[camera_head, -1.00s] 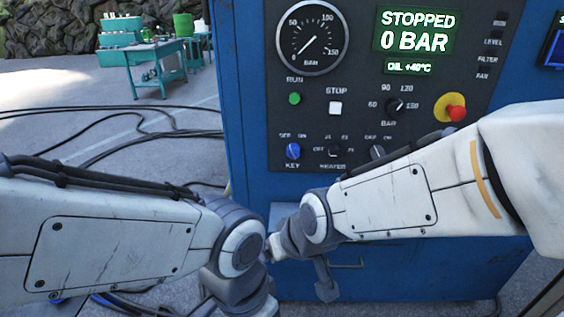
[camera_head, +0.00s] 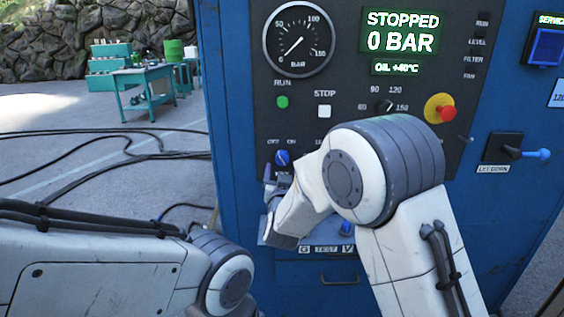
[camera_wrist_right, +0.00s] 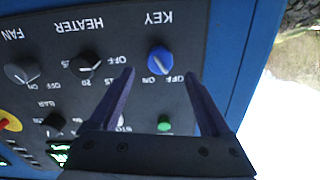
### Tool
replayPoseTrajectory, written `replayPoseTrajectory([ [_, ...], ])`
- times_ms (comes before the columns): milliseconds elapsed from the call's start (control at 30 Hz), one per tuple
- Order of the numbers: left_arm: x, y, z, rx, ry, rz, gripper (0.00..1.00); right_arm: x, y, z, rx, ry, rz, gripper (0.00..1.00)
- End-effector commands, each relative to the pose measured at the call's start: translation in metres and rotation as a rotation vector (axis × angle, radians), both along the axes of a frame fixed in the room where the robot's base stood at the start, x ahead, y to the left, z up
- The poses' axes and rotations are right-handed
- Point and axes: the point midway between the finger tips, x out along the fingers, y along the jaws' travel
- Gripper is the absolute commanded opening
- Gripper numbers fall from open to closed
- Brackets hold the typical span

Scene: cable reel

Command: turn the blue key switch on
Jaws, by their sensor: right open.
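The blue key switch (camera_head: 282,158) is a round knob on the dark control panel of the blue cabinet, between OFF and ON labels. In the right wrist view, which is upside down, the blue key switch (camera_wrist_right: 160,60) lies just beyond and between the fingertips. Its pale mark seems to point towards the OFF side. My right gripper (camera_head: 277,180) is just below the knob in the head view. In the wrist view my right gripper (camera_wrist_right: 160,74) is open, with nothing between its dark fingers; contact cannot be told. My left gripper is out of view.
The heater knob (camera_wrist_right: 89,64) sits beside the key; my right arm hides it in the head view. A green run button (camera_head: 282,102), white stop button (camera_head: 324,111) and red emergency button (camera_head: 447,112) are above. The display (camera_head: 402,33) reads STOPPED, 0 BAR.

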Motion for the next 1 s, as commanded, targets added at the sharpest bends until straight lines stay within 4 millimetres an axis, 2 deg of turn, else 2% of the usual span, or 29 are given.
replayPoseTrajectory([
  [100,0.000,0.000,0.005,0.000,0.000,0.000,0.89,0.025,-0.001,0.001,0.001,0.000,-0.002,0.81],
  [300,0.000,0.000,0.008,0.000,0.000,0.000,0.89,0.053,0.000,0.000,-0.001,0.001,0.000,0.81],
  [500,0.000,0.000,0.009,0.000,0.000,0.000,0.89,0.064,0.000,0.000,-0.001,0.002,0.001,0.81],
  [733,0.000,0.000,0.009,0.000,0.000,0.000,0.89,0.065,0.000,0.000,-0.001,0.002,0.002,0.81],
  [767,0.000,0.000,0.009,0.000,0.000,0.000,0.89,0.065,0.000,0.000,-0.001,0.002,0.002,0.77],
  [900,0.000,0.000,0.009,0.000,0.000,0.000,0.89,0.064,0.000,0.000,-0.001,0.002,0.002,0.24],
  [967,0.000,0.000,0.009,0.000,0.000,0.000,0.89,0.064,0.000,0.000,0.000,0.002,0.002,0.01],
  [1000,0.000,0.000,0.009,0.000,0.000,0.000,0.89,0.064,0.000,0.000,0.000,0.002,0.002,0.00],
])
